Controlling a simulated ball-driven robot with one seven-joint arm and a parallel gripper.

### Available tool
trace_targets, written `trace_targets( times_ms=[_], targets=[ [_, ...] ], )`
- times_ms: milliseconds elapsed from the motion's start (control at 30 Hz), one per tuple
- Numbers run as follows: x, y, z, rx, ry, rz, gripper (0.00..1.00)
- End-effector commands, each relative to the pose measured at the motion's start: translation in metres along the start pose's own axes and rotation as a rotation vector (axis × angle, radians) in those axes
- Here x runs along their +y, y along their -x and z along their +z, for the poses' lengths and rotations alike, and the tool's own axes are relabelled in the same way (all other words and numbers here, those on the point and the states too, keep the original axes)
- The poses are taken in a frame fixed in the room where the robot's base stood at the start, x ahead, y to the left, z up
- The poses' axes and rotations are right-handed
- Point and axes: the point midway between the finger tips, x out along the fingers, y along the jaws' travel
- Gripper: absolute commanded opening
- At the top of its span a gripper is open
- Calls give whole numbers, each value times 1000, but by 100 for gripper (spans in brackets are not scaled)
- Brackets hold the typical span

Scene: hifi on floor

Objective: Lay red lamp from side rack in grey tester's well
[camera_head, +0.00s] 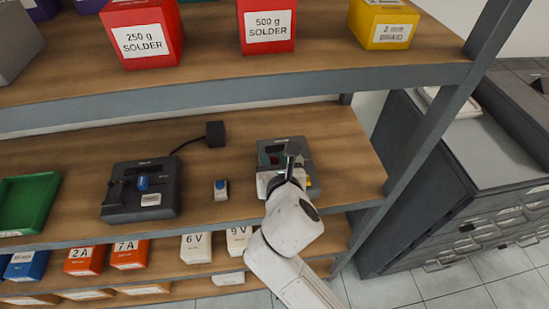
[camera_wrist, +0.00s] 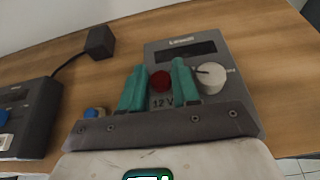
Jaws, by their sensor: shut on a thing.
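The grey tester (camera_head: 300,148) lies on the middle shelf, at its right part. In the wrist view the tester (camera_wrist: 238,112) shows a dark display, a pale round knob and a "12 V" mark. My gripper (camera_head: 272,161) is over the tester's left part. In the wrist view its teal fingers (camera_wrist: 158,74) are shut on the red lamp (camera_wrist: 160,82), which shows between them. The lamp's lower end and the well are hidden by the fingers and gripper body, so I cannot tell whether the lamp touches the well.
A black device (camera_head: 118,198) holding a blue piece stands left, its cable running to a black block (camera_head: 215,134). A small blue-topped piece (camera_head: 221,189) stands between it and the tester. A green tray (camera_head: 28,204) is far left. The upper shelf (camera_head: 220,88) overhangs behind; a rack post (camera_head: 420,135) stands right.

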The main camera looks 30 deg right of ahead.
Motion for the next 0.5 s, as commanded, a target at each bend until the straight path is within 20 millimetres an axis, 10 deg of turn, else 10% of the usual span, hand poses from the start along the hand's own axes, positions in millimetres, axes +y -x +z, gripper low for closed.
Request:
trace_targets(
  times_ms=[333, 367, 500],
  targets=[
    [0, 0, 0, 0, 0, 0, 2],
    [0, 0, 0, 0, 0, 0, 32],
    [0, 0, 0, -1, 0, 0, 45]
  ],
)
